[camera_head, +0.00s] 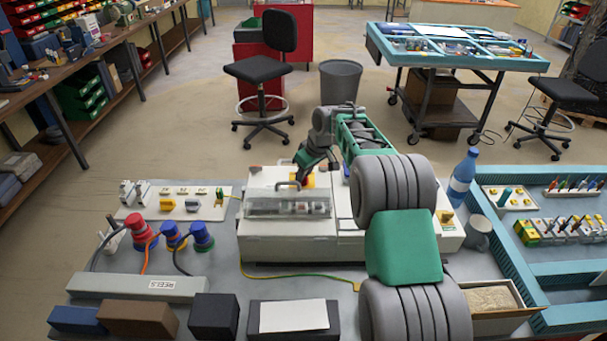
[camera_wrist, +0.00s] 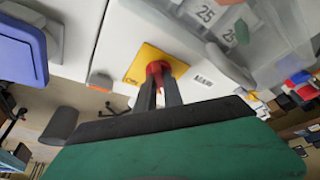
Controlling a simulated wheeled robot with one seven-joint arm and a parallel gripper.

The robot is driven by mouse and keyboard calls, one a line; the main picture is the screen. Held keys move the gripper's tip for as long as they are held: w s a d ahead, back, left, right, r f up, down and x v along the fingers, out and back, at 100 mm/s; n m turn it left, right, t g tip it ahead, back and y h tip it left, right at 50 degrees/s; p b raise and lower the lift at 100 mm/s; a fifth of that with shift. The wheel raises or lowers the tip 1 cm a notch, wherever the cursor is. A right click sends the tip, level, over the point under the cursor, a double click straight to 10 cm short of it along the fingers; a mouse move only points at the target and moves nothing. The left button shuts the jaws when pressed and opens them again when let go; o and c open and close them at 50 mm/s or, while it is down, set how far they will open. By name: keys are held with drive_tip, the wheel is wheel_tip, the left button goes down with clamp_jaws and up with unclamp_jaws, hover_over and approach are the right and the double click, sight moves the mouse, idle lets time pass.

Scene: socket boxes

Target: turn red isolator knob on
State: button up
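The red isolator knob (camera_wrist: 154,68) sits on a square yellow plate (camera_wrist: 140,66) on a pale box in the wrist view. In the head view the yellow plate (camera_head: 309,181) shows on the white box behind the clear-covered part, and my gripper hides most of the knob. My gripper (camera_wrist: 160,88) is at the knob, its two dark fingers on either side of the red handle. Red fills the narrow gap between the fingers, and they appear shut on it. In the head view my gripper (camera_head: 303,167) reaches down to the plate.
A clear cover (camera_head: 288,207) stands close in front of the knob. A blue bottle (camera_head: 462,178) and a grey mug (camera_head: 478,232) stand to the right. Red and blue plugs with cables (camera_head: 138,228) are on the left. A blue-edged tray (camera_head: 507,250) lies at the right.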

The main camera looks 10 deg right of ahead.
clamp_jaws()
drive_tip(key=shift+f+m+b, duration=0.1)
drive_tip(key=shift+m+b, duration=0.25)
drive_tip(key=shift+m, duration=0.05)
drive_tip(key=shift+a+m+t+h+b, duration=0.2)
drive_tip(key=shift+m+t+h+b, duration=0.25)
drive_tip(key=shift+m+b, duration=0.65)
drive_tip(key=m+h+b, duration=0.1)
drive_tip(key=m+h, duration=0.1)
drive_tip(key=m, duration=0.3)
drive_tip(key=shift+a+m, duration=0.15)
drive_tip(key=shift+m, duration=0.25)
drive_tip(key=m, duration=0.1)
drive_tip(key=m+h+p, duration=0.1)
drive_tip(key=m, duration=0.1)
drive_tip(key=m+h+p, duration=0.1)
drive_tip(key=shift+a+r+g, duration=0.1)
drive_tip(key=shift+r+g, duration=0.15)
drive_tip(key=shift+g, duration=0.1)
drive_tip(key=m+p, duration=0.2)
drive_tip(key=m, duration=0.1)
drive_tip(key=shift+m+g+h+p, duration=0.3)
drive_tip(key=shift+g+h+p, duration=0.05)
drive_tip(key=shift+g+p, duration=0.05)
drive_tip(key=shift+m+h+p, duration=0.3)
drive_tip(key=shift+m+p, duration=0.5)
drive_tip(key=shift+f, duration=0.15)
